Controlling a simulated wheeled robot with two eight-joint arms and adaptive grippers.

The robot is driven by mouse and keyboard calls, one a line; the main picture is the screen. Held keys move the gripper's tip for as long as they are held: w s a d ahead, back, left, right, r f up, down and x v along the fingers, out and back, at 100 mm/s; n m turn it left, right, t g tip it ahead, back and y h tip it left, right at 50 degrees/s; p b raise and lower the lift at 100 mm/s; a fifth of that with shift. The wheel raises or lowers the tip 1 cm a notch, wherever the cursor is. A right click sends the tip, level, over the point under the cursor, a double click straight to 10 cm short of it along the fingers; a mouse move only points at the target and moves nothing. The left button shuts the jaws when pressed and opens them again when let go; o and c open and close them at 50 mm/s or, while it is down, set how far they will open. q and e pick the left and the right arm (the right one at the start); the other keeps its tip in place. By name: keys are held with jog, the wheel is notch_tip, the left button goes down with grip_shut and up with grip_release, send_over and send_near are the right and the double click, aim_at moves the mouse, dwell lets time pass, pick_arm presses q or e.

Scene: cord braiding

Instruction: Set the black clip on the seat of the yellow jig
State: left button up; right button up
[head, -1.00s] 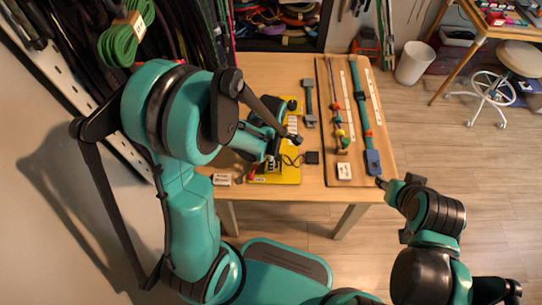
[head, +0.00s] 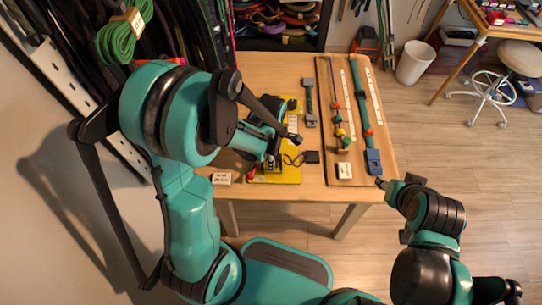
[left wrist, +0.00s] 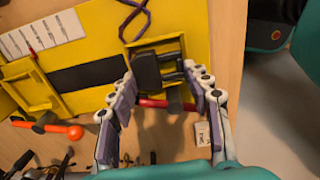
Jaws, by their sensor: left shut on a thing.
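The yellow jig (head: 289,174) lies on the table under my left gripper (head: 272,160), and its yellow plate fills the upper left of the left wrist view (left wrist: 100,50). A raised yellow frame, the seat (left wrist: 181,44), is at its end. The black clip (left wrist: 147,72) is at this seat, within its walls in the picture; I cannot tell whether it rests on the bottom.
A purple cord loop (left wrist: 133,18) lies by the seat. A small white box (head: 221,179) sits left of the jig. A dark block (head: 312,157) lies right of it. A wooden board (head: 337,95) with beads and straps covers the table's right side.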

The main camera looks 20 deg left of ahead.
pick_arm(q)
jog(key=shift+f, duration=0.25)
jog(key=o, duration=1.2)
notch_tip(320, 180, up, 12)
jog(key=s+r+m+t, duration=0.2)
jog(key=m, duration=0.5)
jog(key=s+a+r+m+t, duration=0.1)
jog(key=s+r+m+t, duration=0.1)
jog(key=m, duration=0.5)
jog(key=s+r+m+t, duration=0.2)
jog(key=s+m+t, duration=0.1)
jog(key=m, duration=0.4)
jog(key=shift+a+m, duration=0.3)
jog(key=shift+a, duration=0.1)
